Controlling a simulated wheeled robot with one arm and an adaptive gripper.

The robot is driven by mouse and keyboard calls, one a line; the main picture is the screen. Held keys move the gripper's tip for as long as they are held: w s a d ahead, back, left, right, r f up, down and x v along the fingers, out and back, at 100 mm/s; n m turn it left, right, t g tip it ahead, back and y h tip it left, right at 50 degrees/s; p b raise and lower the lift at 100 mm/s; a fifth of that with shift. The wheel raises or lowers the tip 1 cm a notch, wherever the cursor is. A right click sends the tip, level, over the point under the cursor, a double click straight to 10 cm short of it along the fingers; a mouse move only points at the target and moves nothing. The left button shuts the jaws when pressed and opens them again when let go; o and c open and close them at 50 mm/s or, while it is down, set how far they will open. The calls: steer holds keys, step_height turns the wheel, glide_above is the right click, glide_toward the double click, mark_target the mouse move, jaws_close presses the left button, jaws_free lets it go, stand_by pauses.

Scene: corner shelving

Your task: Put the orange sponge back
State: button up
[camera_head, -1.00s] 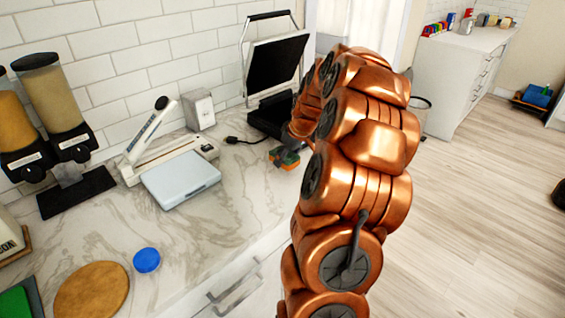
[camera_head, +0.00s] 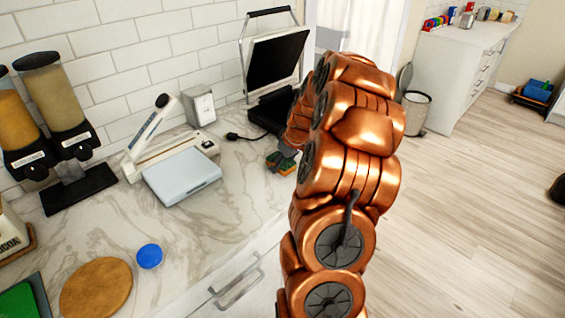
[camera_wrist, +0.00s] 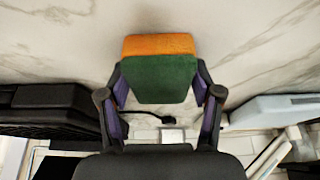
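The orange sponge has an orange layer and a dark green layer. In the wrist view the sponge (camera_wrist: 160,72) sits between the two fingertips of my gripper (camera_wrist: 160,80), with its green side facing the camera and a finger against each side. In the head view the sponge (camera_head: 281,163) shows over the marble counter, just left of my arm. My gripper (camera_head: 288,152) is partly hidden there by my copper arm. I cannot tell exactly how high the sponge is above the counter.
A black press (camera_head: 274,62) with its lid up stands behind the gripper. A flat white-blue device (camera_head: 181,178), a grey box (camera_head: 199,105) and dispensers (camera_head: 55,100) are to the left. A blue disc (camera_head: 149,256) and a round board (camera_head: 96,288) lie on the front counter (camera_head: 215,218).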

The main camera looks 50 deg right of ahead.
steer(key=shift+o, duration=1.4)
steer(key=shift+r, duration=0.15)
steer(key=shift+r, duration=0.15)
steer(key=b+v, duration=0.3)
steer(key=v, duration=0.9)
steer(key=s+a+n+g+y, duration=0.1)
steer(key=s+a, duration=0.1)
steer(key=a, duration=1)
steer(key=s+a+g, duration=0.2)
steer(key=a, duration=1.1)
steer(key=s+a+f+g, duration=0.1)
steer(key=s+a+f, duration=0.1)
steer(key=s+a, duration=0.4)
steer(key=s+a+f+g+h, duration=0.1)
steer(key=s+a, duration=0.5)
steer(key=s, duration=0.9)
step_height(320, 180, down, 2)
steer(key=shift+a+m+g, duration=0.3)
steer(key=shift+m+g, duration=0.1)
steer(key=shift+g, duration=0.3)
